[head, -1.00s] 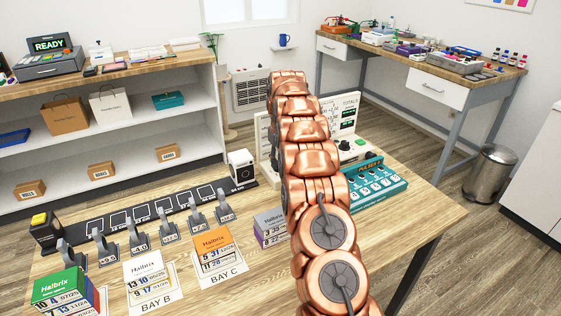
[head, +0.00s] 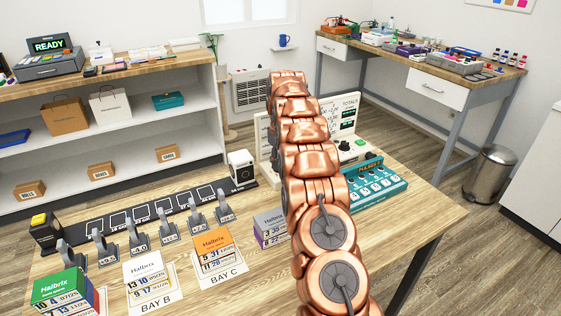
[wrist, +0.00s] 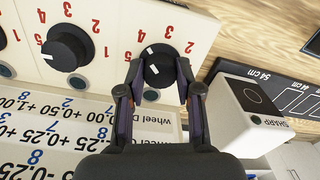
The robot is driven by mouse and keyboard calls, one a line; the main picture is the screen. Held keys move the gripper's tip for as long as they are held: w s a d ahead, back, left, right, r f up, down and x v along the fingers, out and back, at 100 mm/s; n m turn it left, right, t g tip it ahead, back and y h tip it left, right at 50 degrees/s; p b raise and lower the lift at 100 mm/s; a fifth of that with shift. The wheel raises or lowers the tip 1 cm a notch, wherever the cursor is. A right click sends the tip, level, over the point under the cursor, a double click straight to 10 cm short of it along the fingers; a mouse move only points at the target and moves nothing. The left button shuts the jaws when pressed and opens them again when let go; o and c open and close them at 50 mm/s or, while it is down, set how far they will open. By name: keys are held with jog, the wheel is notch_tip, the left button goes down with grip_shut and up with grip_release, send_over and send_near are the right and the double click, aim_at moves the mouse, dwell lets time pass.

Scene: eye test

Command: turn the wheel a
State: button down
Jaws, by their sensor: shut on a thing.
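In the wrist view my gripper (wrist: 157,94) has its two fingers closed on either side of a black round knob (wrist: 160,66) with white marks on its face. The knob sits on a cream panel (wrist: 108,78), with red numbers around it, upside down in this view. A second black knob (wrist: 68,47) with a white pointer is to its left, and part of a third (wrist: 2,38) shows at the left edge. I cannot read which of them is wheel a. In the head view my copper arm hides the gripper and most of the panel (head: 351,103).
A white box marked SHARP (wrist: 243,112) stands close to the right of my gripper in the wrist view. A teal device (head: 378,186) is right of my arm. Card boxes, such as the orange one (head: 214,242), stand left of my arm on the wooden table (head: 430,212).

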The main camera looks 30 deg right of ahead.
jog(key=c, duration=0.8)
grip_release()
jog(key=shift+o, duration=0.2)
